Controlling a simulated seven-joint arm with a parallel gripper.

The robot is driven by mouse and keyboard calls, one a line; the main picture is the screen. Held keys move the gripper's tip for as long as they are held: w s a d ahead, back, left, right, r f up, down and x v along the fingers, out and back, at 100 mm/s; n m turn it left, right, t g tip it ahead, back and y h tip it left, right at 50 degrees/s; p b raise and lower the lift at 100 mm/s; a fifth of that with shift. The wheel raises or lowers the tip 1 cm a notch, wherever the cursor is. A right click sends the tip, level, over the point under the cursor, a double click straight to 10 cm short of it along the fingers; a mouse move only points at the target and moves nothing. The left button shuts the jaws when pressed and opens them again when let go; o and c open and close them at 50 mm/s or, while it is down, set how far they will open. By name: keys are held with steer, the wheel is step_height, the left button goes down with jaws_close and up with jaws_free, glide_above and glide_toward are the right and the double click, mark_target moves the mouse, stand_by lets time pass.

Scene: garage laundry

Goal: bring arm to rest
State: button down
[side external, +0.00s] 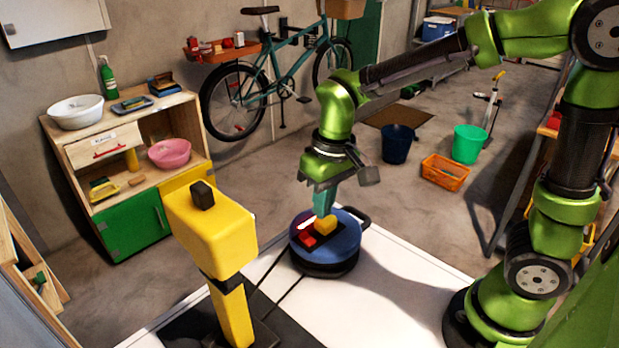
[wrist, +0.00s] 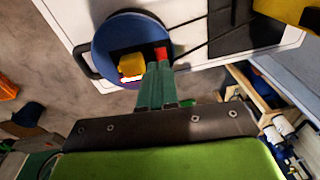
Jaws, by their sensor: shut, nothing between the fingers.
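My gripper (side external: 324,208) is shut and empty, pointing down over a round blue container (side external: 345,242) on the white worktop (side external: 390,290). In the wrist view my gripper's green fingers (wrist: 158,68) are together, in front of the container's lower right part. The blue container also shows in the wrist view (wrist: 115,28). Inside its dark recess are a yellow block (side external: 326,225) and a red block (side external: 309,240). The yellow block (wrist: 131,65) and the red block (wrist: 161,53) show beside the fingertips in the wrist view. I cannot tell whether the fingertips touch anything.
A yellow post-like object (side external: 215,240) stands left of the container on a dark base. A wooden cabinet (side external: 120,140) with bowls stands at the back left. A bicycle (side external: 285,70) hangs by the wall. Buckets (side external: 468,143) and an orange crate (side external: 445,172) stand on the floor behind.

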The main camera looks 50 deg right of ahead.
steer(key=s+d+r+m+t+y, duration=0.1)
steer(key=s+d+r+m+t, duration=0.2)
steer(key=s+d+r+t, duration=0.3)
steer(key=shift+s+r, duration=1.1)
steer(key=shift+s, duration=0.55)
